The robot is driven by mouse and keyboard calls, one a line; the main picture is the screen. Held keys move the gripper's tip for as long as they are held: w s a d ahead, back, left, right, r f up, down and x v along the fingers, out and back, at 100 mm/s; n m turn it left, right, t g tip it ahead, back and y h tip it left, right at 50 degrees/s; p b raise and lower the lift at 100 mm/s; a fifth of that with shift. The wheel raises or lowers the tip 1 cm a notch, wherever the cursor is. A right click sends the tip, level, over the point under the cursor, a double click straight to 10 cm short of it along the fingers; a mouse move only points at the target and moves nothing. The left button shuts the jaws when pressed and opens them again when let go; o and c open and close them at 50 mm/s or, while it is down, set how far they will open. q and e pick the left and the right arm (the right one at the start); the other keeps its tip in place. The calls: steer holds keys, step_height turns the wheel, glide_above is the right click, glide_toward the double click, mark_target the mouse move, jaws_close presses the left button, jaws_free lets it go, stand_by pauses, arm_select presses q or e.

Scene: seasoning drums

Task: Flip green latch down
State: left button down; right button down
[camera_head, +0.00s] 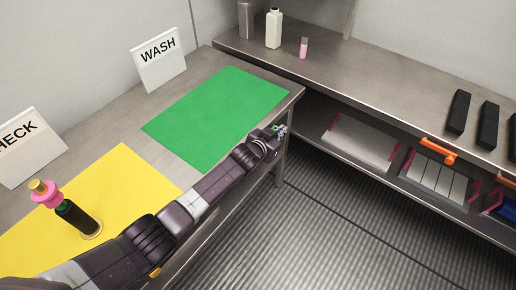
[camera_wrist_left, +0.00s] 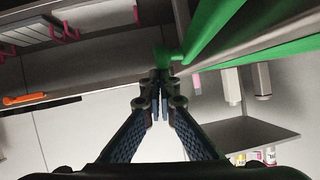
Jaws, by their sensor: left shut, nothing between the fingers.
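A green latch (camera_wrist_left: 168,57) shows in the left wrist view right in front of my fingertips, at the table's edge. My left gripper (camera_wrist_left: 162,82) is shut and its fingertips are at or very close to the latch; I cannot tell whether they touch. In the head view my left arm reaches across the front of the table, with the left gripper (camera_head: 281,131) at the near right corner past the green mat. The latch is mostly hidden there by the gripper. My right gripper is not in view.
The table bears a green mat (camera_head: 215,115), a yellow mat (camera_head: 125,175), a dark bottle with a pink collar (camera_head: 75,216) and a WASH sign (camera_head: 159,62). Open floor lies between.

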arm_select(q)
steer(key=shift+w+f, duration=0.1)
steer(key=shift+f, duration=0.15)
stand_by(0.4)
steer(key=s+a+r+p, duration=0.2)
steer(key=s+r, duration=0.4)
steer(key=r, duration=0.5)
steer(key=shift+a+r+p, duration=0.15)
steer(key=shift+r+p, duration=0.1)
steer(key=shift+p, duration=0.6)
